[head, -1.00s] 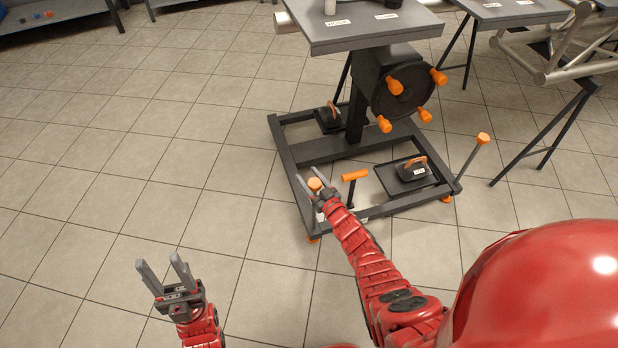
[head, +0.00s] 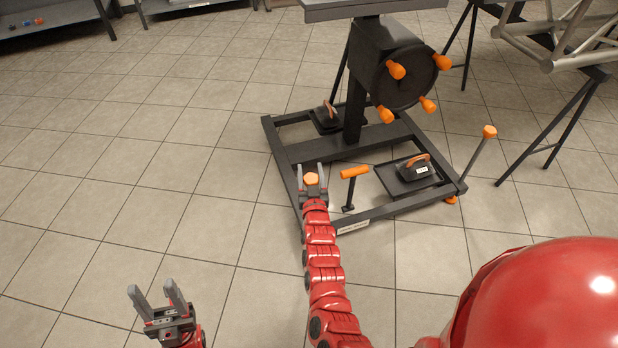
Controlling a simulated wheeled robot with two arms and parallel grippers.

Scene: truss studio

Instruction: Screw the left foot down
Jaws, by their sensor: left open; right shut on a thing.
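The dark frame base (head: 285,168) of a stand lies on the tiled floor. At its near left corner is an orange knob (head: 311,179), the head of the left foot. My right gripper (head: 312,176) is shut on this knob, one finger on each side. The foot's lower end is hidden behind my gripper and arm. Another orange-topped foot (head: 489,131) stands on a tall rod at the right corner, with an orange pad (head: 451,200) beneath it. My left gripper (head: 155,294) is open and empty over the floor at the lower left.
An orange T-handle (head: 354,172) stands just right of my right gripper. A black weight (head: 415,168) sits on a tray at the right. A wheel with orange knobs (head: 404,75) is above. Trestle legs stand at the right; the left floor is clear.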

